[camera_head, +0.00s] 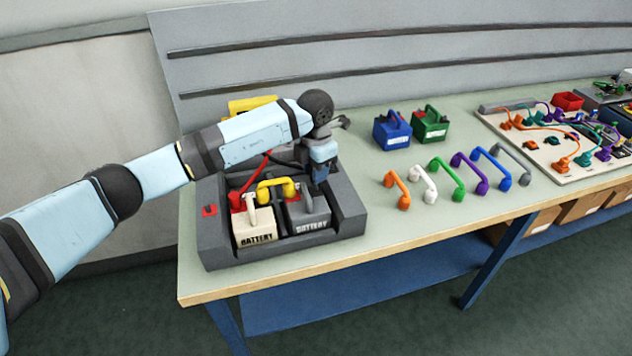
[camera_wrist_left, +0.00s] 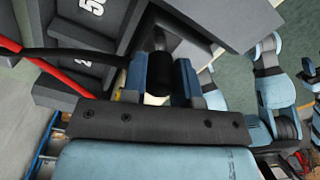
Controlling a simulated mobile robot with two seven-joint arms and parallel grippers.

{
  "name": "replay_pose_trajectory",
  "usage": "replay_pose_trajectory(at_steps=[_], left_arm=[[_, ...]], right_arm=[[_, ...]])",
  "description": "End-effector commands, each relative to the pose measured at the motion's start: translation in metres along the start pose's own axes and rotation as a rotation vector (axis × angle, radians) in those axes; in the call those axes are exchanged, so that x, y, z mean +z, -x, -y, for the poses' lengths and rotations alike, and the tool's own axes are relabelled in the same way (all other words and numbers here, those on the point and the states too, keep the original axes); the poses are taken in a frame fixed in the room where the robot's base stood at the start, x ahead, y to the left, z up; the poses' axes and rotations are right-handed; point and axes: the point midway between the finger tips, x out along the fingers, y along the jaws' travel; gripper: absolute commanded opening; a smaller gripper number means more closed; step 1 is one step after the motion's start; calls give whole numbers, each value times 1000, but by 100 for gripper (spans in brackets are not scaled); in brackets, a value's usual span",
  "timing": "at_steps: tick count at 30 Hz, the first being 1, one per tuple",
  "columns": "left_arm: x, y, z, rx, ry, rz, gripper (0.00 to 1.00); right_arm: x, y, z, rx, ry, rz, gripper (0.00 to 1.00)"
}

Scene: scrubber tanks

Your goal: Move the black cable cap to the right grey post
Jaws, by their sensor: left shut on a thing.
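My left gripper (camera_head: 321,178) is over the back right of the grey battery (camera_head: 310,216) in the head view. In the left wrist view its blue fingers (camera_wrist_left: 160,82) are shut on the black cable cap (camera_wrist_left: 159,74), with a black cable (camera_wrist_left: 75,55) running off to the left. A short grey post-like piece (camera_wrist_left: 159,41) shows just beyond the cap; I cannot tell whether they touch. In the head view the gripper hides the cap and the right grey post.
The grey battery sits in a dark grey tray (camera_head: 350,213) beside a beige battery (camera_head: 254,228). A yellow handle (camera_head: 274,186) and a red cable (camera_head: 264,166) are close by. Several coloured handles (camera_head: 440,178) and blue and green boxes (camera_head: 392,131) stand to the right on the table.

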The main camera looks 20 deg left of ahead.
Motion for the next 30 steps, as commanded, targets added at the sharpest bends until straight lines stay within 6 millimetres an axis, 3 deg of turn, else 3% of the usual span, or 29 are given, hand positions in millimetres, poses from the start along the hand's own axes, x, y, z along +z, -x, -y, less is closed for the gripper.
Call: replay_pose_trajectory(at_steps=[15,25,30], left_arm=[[0,21,0,0,0,-1,0],[0,22,0,0,1,-1,0],[0,24,0,0,113,0,0]], right_arm=[[-6,5,1,0,0,6,43],[-6,5,1,0,0,5,43],[-10,8,1,0,0,5,43]])
